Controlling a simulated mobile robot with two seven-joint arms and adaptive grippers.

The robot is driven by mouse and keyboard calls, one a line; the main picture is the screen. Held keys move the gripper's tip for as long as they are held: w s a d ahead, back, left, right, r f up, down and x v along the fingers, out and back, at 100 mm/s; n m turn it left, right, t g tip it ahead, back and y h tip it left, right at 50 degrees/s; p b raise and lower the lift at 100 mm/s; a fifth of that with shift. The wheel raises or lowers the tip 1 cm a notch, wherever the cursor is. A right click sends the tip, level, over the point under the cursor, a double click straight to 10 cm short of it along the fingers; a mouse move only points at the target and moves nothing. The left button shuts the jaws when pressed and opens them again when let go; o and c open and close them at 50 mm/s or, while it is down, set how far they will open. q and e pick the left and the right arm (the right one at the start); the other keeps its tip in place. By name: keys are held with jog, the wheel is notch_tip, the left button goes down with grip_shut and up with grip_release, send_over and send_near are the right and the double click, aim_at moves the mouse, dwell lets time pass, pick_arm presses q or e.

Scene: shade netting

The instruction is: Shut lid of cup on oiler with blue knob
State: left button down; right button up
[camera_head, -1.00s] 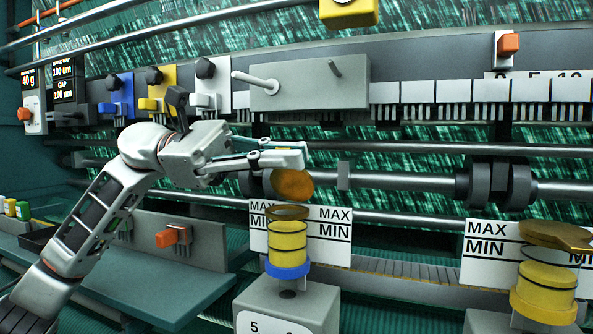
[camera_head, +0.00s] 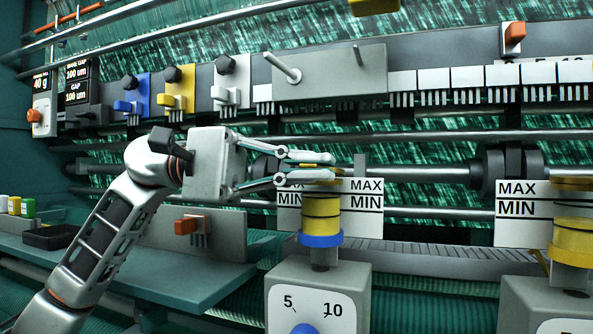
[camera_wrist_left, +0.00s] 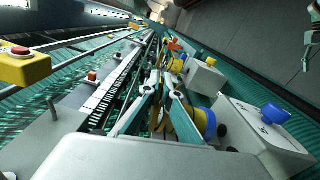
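The oiler with the blue knob (camera_head: 305,328) has a grey body (camera_head: 345,278) and a yellow cup (camera_head: 321,218) with a blue ring, right of my left gripper (camera_head: 328,166). The cup's rim lies just below the fingertips. A thin golden edge, apparently the lid (camera_head: 318,165), shows nearly flat between the fingertips. The fingers hide much of it, and contact is unclear. The fingers are a small distance apart. In the left wrist view, the left gripper (camera_wrist_left: 162,78) points at the yellow cup (camera_wrist_left: 187,124), and the blue knob (camera_wrist_left: 276,113) is at the right.
A second oiler with a yellow cup (camera_head: 573,235) stands at the right edge. A MAX/MIN plate (camera_head: 361,207) and steel rails (camera_head: 415,173) are behind the first cup.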

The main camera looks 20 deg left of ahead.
pick_arm(q)
jog(key=shift+f+m+b, duration=0.45)
jog(key=shift+f+m, duration=0.2)
jog(key=shift+m, duration=0.35)
pick_arm(e)
jog(key=shift+w+a+r+t+y, duration=0.15)
jog(key=shift+a+r+t+y, duration=0.15)
jog(key=shift+a+r, duration=0.6)
pick_arm(q)
jog(key=shift+s, duration=0.1)
pick_arm(e)
jog(key=shift+w+a, duration=0.15)
pick_arm(q)
jog(key=c, duration=2.3)
grip_release()
pick_arm(e)
jog(key=shift+f, duration=0.1)
pick_arm(q)
jog(key=a, duration=1.2)
jog(key=shift+w, duration=0.2)
